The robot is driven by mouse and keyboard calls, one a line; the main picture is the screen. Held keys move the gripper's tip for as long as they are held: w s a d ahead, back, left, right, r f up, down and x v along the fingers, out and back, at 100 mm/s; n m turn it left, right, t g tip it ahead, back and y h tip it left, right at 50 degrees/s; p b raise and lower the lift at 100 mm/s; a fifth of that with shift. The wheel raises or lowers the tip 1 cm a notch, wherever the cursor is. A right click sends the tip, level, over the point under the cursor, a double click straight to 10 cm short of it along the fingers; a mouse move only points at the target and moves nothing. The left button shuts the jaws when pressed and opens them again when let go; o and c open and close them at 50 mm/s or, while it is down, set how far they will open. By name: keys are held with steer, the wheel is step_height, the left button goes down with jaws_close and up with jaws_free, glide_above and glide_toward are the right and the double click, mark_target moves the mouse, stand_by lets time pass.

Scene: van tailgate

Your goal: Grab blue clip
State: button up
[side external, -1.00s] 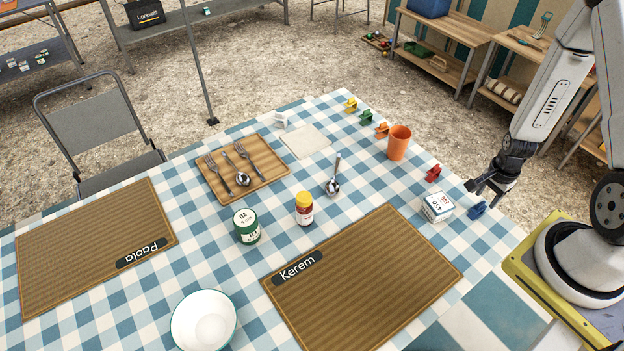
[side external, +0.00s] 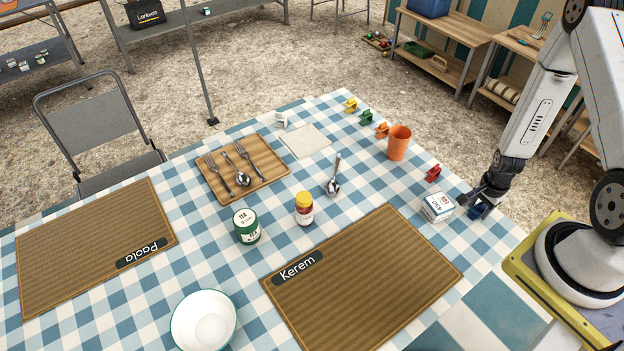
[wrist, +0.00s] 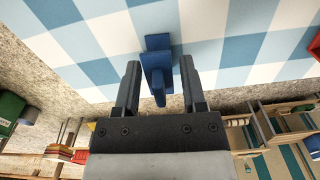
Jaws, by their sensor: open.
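The blue clip (side external: 479,210) sits at the right edge of the checked tablecloth, partly hidden by my gripper in the side view. In the wrist view the blue clip (wrist: 158,72) stands between my two fingers, with a gap visible on each side. My gripper (side external: 472,203) is lowered at the clip; in the wrist view (wrist: 159,82) its jaws are open, one finger on either side of the clip.
A white box (side external: 437,207) stands close to the left of my gripper. The Kerem placemat (side external: 370,285) lies nearer the camera.

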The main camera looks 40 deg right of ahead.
steer(key=shift+c, duration=0.2)
jaws_close()
steer(key=shift+r, duration=0.25)
steer(key=shift+r, duration=4.8)
